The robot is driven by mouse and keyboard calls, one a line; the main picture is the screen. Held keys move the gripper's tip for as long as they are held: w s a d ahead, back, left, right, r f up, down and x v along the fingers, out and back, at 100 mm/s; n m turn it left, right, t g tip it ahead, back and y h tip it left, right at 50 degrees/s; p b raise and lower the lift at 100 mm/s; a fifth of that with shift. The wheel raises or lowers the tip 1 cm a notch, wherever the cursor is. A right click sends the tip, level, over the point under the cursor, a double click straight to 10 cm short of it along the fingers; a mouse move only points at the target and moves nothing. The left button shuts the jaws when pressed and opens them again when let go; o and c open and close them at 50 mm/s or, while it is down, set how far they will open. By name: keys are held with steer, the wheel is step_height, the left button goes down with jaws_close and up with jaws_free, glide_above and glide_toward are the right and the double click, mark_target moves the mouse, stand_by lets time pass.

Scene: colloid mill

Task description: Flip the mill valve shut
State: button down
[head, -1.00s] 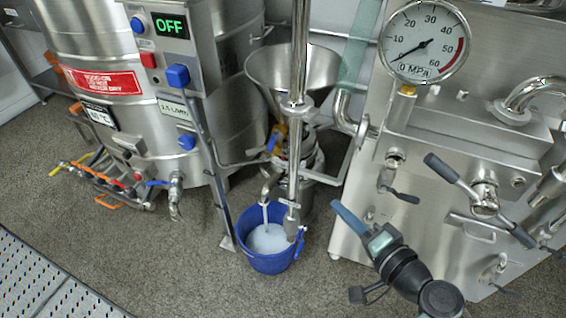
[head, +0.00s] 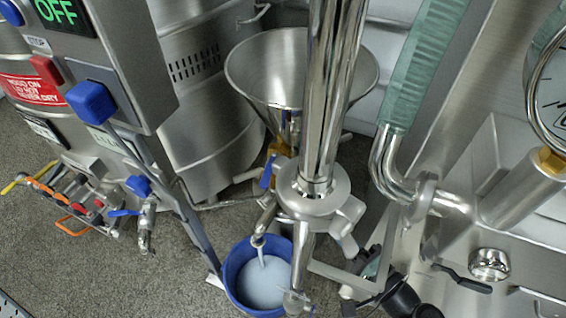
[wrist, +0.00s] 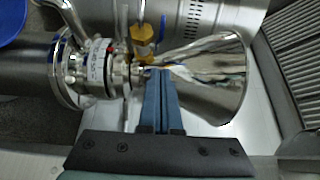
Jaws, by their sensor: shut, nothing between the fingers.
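The colloid mill stands at centre, with its steel hopper (head: 300,65) on top. Below the hopper is a brass-yellow fitting (head: 280,150) with a blue lever (head: 268,172) hanging steeply beside it. A bent spout (head: 265,220) sends a pale stream into a blue bucket (head: 232,280). In the wrist view the yellow fitting (wrist: 144,38) and hopper (wrist: 205,75) lie sideways. My gripper (wrist: 155,72) is shut and empty, its blue fingertips just below the yellow fitting; I cannot tell if they touch. In the head view steel parts mostly hide my gripper.
A steel column (head: 330,90) with a collar stands in front of the mill. The control box (head: 100,60) reads OFF at left. A steel machine (head: 480,225) with a gauge (head: 555,90) stands at right.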

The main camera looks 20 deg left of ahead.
steer(key=shift+w+a, duration=0.1)
steer(key=shift+w, duration=0.2)
steer(key=shift+s, duration=0.1)
steer(key=b, duration=0.4)
glide_toward(267, 176)
steer(key=shift+w+d+x, duration=0.35)
steer(key=shift+w+x, duration=0.2)
steer(key=shift+x, duration=2.45)
steer(key=shift+f, duration=0.25)
